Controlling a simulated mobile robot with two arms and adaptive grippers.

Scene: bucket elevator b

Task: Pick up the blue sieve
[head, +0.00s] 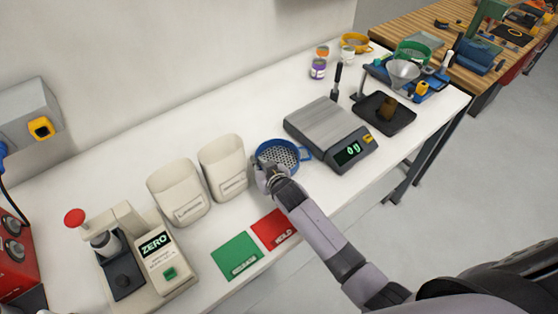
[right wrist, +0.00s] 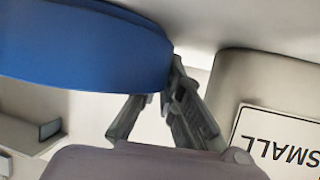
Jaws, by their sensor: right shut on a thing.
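The blue sieve (head: 284,151), round with a perforated bottom and a small handle at its right, is on or just above the white table, between the cream bins and the scale. My right gripper (head: 264,173) is at its near left rim and is shut on it. In the right wrist view the sieve's blue wall (right wrist: 85,45) fills the upper left, with its edge at the fingertips of my gripper (right wrist: 167,92). Whether the sieve is clear of the table cannot be told. My left gripper is not in view.
Two cream bins (head: 222,168) stand close left of the sieve; one is labelled SMALL in the wrist view. A scale (head: 331,133) reading 0 g stands right. Green (head: 237,256) and red (head: 274,229) mats lie in front. A ZERO device (head: 160,262) stands at left.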

